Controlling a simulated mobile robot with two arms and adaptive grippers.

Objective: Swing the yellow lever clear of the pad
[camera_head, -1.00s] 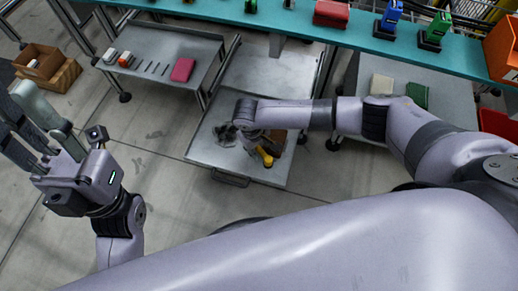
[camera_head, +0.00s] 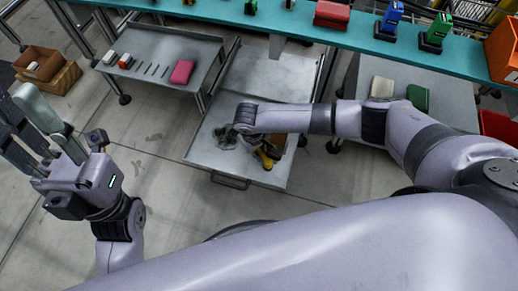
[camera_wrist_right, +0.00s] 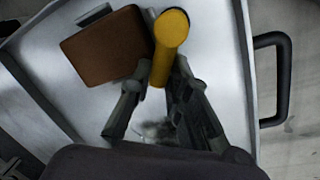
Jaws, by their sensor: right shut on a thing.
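The yellow lever (camera_head: 265,159) is over the metal tray in the head view, and its rounded end shows large in the right wrist view (camera_wrist_right: 172,32). My right gripper (camera_wrist_right: 158,78) is shut on the lever, with a dark finger on each side; in the head view my wrist hides most of it. The brown block shows only partly in the head view (camera_head: 278,144). I cannot make out a separate pad. My left gripper (camera_head: 14,118) is open and empty at the far left.
The metal tray (camera_head: 205,152) has a dark handle (camera_head: 230,181) at its front. A teal shelf (camera_head: 285,22) with coloured parts runs behind. A left grey table (camera_head: 150,48) holds a pink block (camera_head: 182,72) and small parts. Floor in front is clear.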

